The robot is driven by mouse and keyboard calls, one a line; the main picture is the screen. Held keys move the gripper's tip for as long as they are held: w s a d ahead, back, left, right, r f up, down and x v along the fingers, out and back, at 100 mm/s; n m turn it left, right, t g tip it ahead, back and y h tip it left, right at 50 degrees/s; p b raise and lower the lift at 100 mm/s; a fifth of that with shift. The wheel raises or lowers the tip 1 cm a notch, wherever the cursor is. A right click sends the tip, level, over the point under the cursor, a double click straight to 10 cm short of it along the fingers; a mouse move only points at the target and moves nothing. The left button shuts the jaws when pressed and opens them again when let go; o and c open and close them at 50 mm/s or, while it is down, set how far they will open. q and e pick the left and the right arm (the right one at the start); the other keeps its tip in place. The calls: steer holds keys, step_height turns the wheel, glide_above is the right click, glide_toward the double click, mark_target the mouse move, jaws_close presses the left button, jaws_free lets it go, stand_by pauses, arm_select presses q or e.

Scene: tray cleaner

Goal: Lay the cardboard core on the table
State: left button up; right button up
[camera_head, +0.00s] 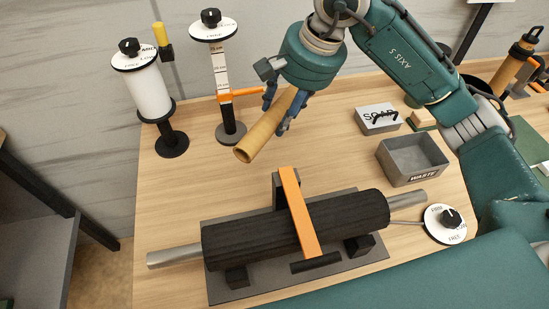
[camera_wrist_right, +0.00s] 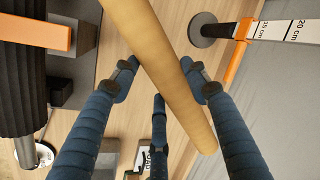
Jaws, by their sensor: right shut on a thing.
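The cardboard core (camera_head: 262,133) is a tan tube, held tilted above the wooden table (camera_head: 180,200) in the head view. My right gripper (camera_head: 284,108) is shut on it, with blue fingers on both sides near its upper end. In the right wrist view the core (camera_wrist_right: 160,65) runs diagonally between the fingers of the gripper (camera_wrist_right: 163,85). Its near end points down and left in the head view. How high it is above the table is hard to tell. My left gripper is not in view.
A black roller (camera_head: 295,230) under an orange bar (camera_head: 298,205) lies in front. A post with a scale (camera_head: 222,75) stands close left of the core, a white roll (camera_head: 148,92) farther left.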

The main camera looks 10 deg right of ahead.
steer(key=f+p, duration=0.1)
steer(key=f, duration=1.3)
steer(key=shift+s+p, duration=0.2)
steer(key=shift+p, duration=0.15)
step_height(320, 180, down, 4)
steer(key=shift+r, duration=0.1)
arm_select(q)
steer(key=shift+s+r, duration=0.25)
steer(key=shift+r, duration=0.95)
arm_select(e)
steer(key=shift+f, duration=0.2)
steer(key=o, duration=1.2)
steer(key=shift+r, duration=0.1)
steer(key=shift+c, duration=0.2)
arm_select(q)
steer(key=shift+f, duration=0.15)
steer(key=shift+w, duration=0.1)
arm_select(e)
steer(key=shift+r, duration=0.1)
